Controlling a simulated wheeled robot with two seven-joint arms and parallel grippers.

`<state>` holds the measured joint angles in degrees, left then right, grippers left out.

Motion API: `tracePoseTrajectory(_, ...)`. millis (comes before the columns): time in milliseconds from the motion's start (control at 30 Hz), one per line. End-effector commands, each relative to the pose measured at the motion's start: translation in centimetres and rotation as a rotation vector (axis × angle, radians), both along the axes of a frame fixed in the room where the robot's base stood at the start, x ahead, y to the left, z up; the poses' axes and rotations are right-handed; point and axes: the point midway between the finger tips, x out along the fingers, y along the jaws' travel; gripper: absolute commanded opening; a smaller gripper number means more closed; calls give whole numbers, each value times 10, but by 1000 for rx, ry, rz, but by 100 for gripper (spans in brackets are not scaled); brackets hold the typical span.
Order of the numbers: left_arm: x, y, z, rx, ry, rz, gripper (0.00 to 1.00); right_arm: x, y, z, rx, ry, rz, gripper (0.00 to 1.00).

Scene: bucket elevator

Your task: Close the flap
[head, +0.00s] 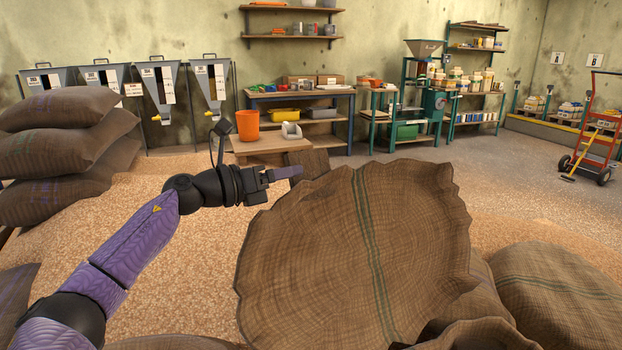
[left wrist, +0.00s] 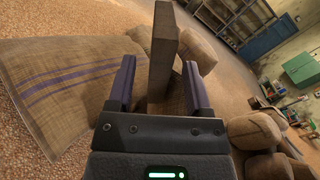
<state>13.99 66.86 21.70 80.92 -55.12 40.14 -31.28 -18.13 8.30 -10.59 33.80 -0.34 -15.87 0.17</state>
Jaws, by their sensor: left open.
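A brown flat board (left wrist: 164,45) stands upright in the left wrist view, ahead of and between the fingers of my left gripper (left wrist: 157,85). I cannot tell whether it is the flap, or whether a finger touches it. In the head view my left gripper (head: 288,172) is open, reaching right beside a small brown piece (head: 308,160) that is partly hidden. A large burlap sheet or sack (head: 320,240) with green stripes and ragged edges fills the front middle and hides what lies behind it. My right gripper is not in view.
Full sacks (head: 65,150) are stacked at the left, and more sacks (head: 560,290) lie at the front right. Loose grain (head: 140,240) covers the floor. An orange bucket (head: 248,125) stands on a wooden table behind my gripper. A red hand truck (head: 597,135) stands far right.

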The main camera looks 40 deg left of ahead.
Motion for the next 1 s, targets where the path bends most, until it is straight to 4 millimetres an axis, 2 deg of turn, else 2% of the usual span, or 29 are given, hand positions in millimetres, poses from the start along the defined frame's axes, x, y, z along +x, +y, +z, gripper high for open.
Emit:
tracePoseTrajectory(200,25,-7,1,-3,-4,1,65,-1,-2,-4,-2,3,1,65)
tracePoseTrajectory(400,41,-12,0,-4,-3,2,65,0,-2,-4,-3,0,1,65)
tracePoseTrajectory(767,45,-14,0,-1,-1,0,65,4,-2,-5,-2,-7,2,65)
tracePoseTrajectory(867,45,-14,0,-2,0,0,48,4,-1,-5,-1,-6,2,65)
tracePoseTrajectory(1000,45,-14,0,-2,-1,0,18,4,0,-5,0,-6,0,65)
